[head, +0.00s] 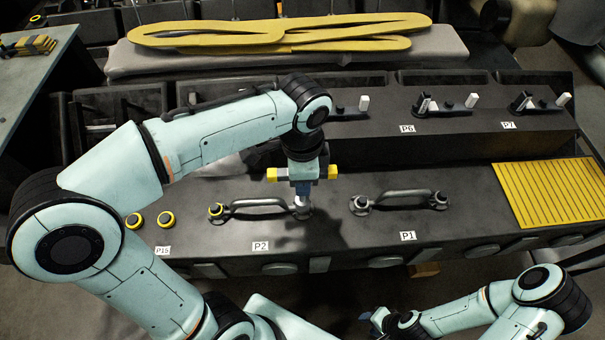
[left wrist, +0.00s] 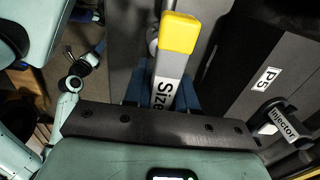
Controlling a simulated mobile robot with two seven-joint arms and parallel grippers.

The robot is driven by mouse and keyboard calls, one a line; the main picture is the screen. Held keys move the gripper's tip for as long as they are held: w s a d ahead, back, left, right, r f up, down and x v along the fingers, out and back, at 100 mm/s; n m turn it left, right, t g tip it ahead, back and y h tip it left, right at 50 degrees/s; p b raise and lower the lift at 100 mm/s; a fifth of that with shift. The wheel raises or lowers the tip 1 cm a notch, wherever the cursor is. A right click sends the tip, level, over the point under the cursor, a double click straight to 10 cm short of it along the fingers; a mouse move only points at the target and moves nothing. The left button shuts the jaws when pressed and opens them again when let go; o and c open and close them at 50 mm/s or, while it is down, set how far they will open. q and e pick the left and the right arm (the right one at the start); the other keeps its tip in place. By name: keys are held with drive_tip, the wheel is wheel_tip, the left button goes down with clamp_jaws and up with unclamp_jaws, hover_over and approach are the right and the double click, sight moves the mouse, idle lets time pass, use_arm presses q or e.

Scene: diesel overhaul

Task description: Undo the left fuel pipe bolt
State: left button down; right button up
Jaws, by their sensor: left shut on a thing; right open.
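My left gripper (head: 303,187) is shut on a grey tool with yellow handle ends (head: 271,174). The tool also shows in the left wrist view (left wrist: 178,40), with a label reading "Size", the rest hidden. It points down over the right end of the left fuel pipe (head: 258,203), by label P2. The bolt there is largely covered, and I cannot tell whether the tool is seated on it. My right gripper (head: 381,320) is open and empty at the front, apart from the engine.
A second fuel pipe (head: 400,196) lies right of P2, near label P1 (head: 408,236). Two yellow-ringed fittings (head: 150,219) sit at the left by P15. Injectors (head: 440,102) stand on the raised rear ledge. A yellow ribbed panel (head: 548,192) lies at right.

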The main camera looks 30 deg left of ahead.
use_arm(q)
drive_tip(key=n, duration=0.3)
drive_tip(key=shift+w+n, duration=0.1)
drive_tip(key=shift+n, duration=0.3)
drive_tip(key=n, duration=0.4)
drive_tip(key=shift+n, duration=0.3)
drive_tip(key=n, duration=0.4)
drive_tip(key=shift+r+n, duration=0.1)
drive_tip(key=shift+n, duration=0.2)
drive_tip(key=n, duration=0.7)
drive_tip(key=shift+n, duration=0.4)
drive_tip(key=n, duration=0.4)
drive_tip(key=shift+n+b, duration=0.3)
drive_tip(key=n, duration=0.4)
drive_tip(key=shift+r+n, duration=0.1)
drive_tip(key=shift+n, duration=0.2)
drive_tip(key=n, duration=0.3)
use_arm(e)
drive_tip(key=shift+s+f, duration=0.55)
drive_tip(key=shift+f, duration=0.05)
use_arm(q)
drive_tip(key=shift+r, duration=0.1)
